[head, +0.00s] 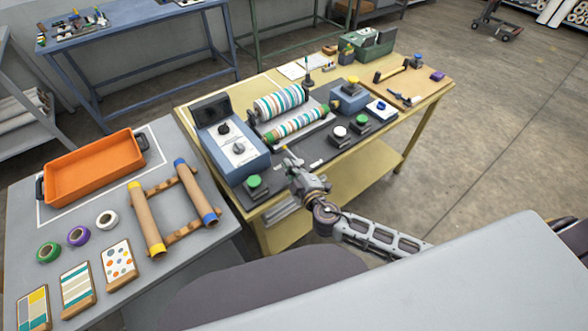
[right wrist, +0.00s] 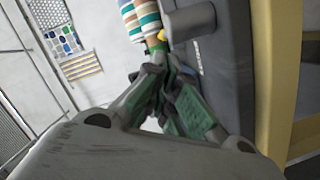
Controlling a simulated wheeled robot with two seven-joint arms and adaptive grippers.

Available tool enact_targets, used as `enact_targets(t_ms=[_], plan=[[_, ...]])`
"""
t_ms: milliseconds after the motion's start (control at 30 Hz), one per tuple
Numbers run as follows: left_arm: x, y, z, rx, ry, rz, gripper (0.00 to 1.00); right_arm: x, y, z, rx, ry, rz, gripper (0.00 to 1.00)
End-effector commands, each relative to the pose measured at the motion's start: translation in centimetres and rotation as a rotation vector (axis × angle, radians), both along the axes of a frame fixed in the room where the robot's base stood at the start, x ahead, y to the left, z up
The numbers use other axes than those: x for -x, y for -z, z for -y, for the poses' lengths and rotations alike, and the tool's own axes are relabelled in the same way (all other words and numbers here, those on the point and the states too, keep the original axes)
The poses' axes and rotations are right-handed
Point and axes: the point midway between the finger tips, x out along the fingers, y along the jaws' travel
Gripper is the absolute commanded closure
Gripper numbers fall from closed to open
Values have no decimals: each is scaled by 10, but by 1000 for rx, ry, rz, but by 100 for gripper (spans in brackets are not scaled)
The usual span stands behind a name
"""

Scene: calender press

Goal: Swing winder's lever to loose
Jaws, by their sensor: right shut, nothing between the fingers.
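The winder stands on the yellow table, with a striped roll (head: 297,123) that has green ends, below a larger striped roll (head: 281,101). In the right wrist view my right gripper (right wrist: 160,75) points at the striped roll (right wrist: 143,20), whose green end shows beyond the fingertips. A small yellow part (right wrist: 162,35) sits beside that end. I cannot make out the lever for sure; the fingers may hide it. My left gripper is not in view.
A blue control box (head: 232,145) with knobs stands left of the rolls. A green push button (head: 256,187) is nearby, and white (head: 339,132) and green (head: 362,119) ones stand right. The grey table holds an orange tray (head: 93,165), cardboard tubes (head: 147,220) and tape rolls.

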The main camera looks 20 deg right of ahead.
Motion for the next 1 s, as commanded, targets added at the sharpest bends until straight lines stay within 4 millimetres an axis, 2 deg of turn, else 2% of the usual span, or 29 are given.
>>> enact_targets(t_ms=[600, 1000], plan=[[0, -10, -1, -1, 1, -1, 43, -46, 5, -7, 0, 0, 1, 100], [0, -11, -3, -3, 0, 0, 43, -56, 7, -8, 0, 0, 0, 100]])
